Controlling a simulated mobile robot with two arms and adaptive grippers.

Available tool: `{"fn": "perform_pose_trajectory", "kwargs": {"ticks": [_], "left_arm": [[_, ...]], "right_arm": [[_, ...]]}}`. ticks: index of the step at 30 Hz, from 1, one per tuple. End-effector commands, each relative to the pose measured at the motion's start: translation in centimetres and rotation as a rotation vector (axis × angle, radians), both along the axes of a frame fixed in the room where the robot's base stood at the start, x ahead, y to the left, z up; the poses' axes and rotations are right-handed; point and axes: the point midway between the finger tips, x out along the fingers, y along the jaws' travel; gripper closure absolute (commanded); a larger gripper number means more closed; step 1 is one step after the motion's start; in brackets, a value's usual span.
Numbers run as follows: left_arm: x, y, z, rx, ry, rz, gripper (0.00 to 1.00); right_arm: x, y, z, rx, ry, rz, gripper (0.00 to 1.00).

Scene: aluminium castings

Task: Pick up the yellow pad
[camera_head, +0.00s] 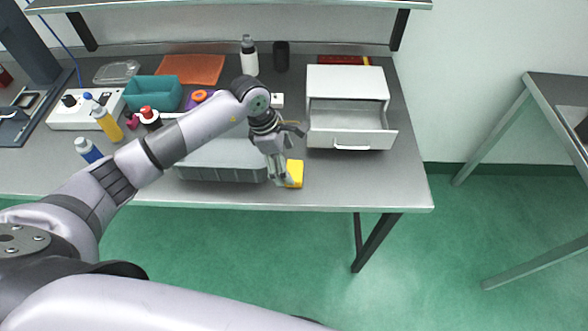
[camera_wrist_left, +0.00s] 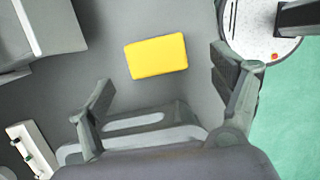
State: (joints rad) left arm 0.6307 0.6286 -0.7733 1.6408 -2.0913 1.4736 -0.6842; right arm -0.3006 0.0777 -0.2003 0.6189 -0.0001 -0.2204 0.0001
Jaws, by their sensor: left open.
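The yellow pad (camera_head: 295,173) lies on the grey bench top near its front edge, partly hidden by my left gripper (camera_head: 277,181). In the left wrist view the whole yellow pad (camera_wrist_left: 157,56) shows as a flat rounded rectangle, slightly tilted. My left gripper (camera_wrist_left: 168,88) is open there, with its two fingers apart and nothing between them. The pad lies ahead of the fingertips, between their lines, and does not appear to be touched. My right gripper is not in view.
A white drawer unit (camera_head: 346,85) with its drawer pulled open stands right of the pad. A grey bin (camera_head: 222,172) stands just left of it, behind my arm. Bottles, a teal box (camera_head: 153,92) and an orange mat (camera_head: 191,69) lie further left. The bench's front right corner is clear.

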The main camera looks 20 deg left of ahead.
Motion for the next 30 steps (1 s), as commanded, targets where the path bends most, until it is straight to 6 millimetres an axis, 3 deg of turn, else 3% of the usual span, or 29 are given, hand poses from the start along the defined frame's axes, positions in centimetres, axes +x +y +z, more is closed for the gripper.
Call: {"fn": "perform_pose_trajectory", "kwargs": {"ticks": [1,4,9,16,30], "left_arm": [[0.1,-0.5,-0.2,-0.002,0.006,-0.001,0.15],[0.5,-1.1,-1.5,-0.001,0.005,0.0,0.15],[0.6,-1.5,-3.3,0.0,0.002,-0.001,0.15],[0.7,-1.5,-3.5,0.0,0.0,-0.001,0.15],[0.7,-1.5,-3.5,0.0,0.001,0.0,0.46]], "right_arm": [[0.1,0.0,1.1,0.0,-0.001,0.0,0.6],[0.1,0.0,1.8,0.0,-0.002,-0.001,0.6],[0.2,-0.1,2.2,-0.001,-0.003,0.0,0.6],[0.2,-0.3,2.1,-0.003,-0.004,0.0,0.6],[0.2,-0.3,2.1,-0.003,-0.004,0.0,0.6]]}}
